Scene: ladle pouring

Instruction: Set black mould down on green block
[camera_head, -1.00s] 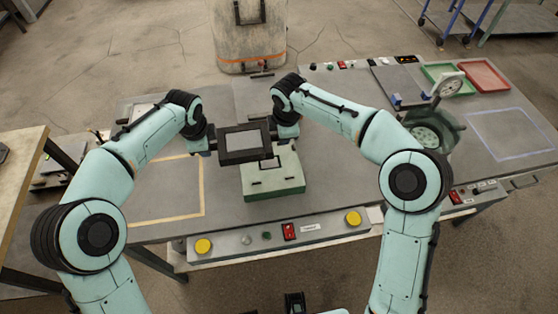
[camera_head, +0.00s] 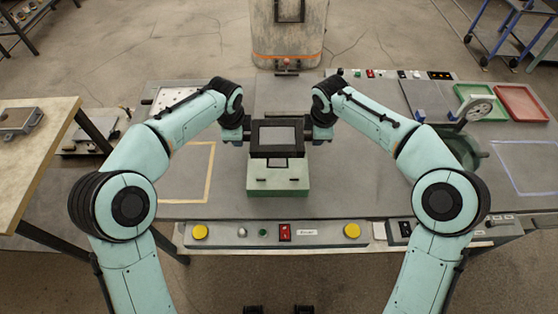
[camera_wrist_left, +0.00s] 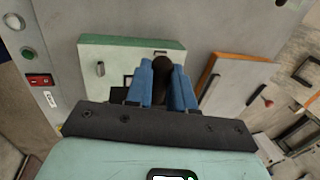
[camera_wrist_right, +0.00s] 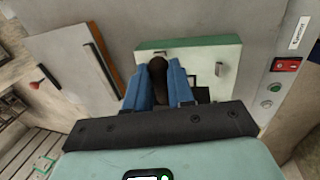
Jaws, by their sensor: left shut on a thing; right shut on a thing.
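The black mould (camera_head: 277,136) is a dark square frame with a grey inside, held level between my two grippers in the head view. The green block (camera_head: 278,181) stands on the table just below and in front of it, with a pale top and small pegs. The mould hides the block's rear part. My left gripper (camera_head: 245,134) is shut on the mould's left handle; its blue fingers (camera_wrist_left: 163,85) clasp a dark knob in the left wrist view. My right gripper (camera_head: 309,132) is shut on the right handle, also seen in the right wrist view (camera_wrist_right: 159,82). I cannot tell whether mould and block touch.
A front panel with yellow buttons (camera_head: 200,232) and a red switch (camera_head: 285,232) runs along the table edge. A yellow-outlined area (camera_head: 210,172) left of the block is bare. Green and red trays (camera_head: 522,102) and a dark green round vessel (camera_head: 462,150) stand at right.

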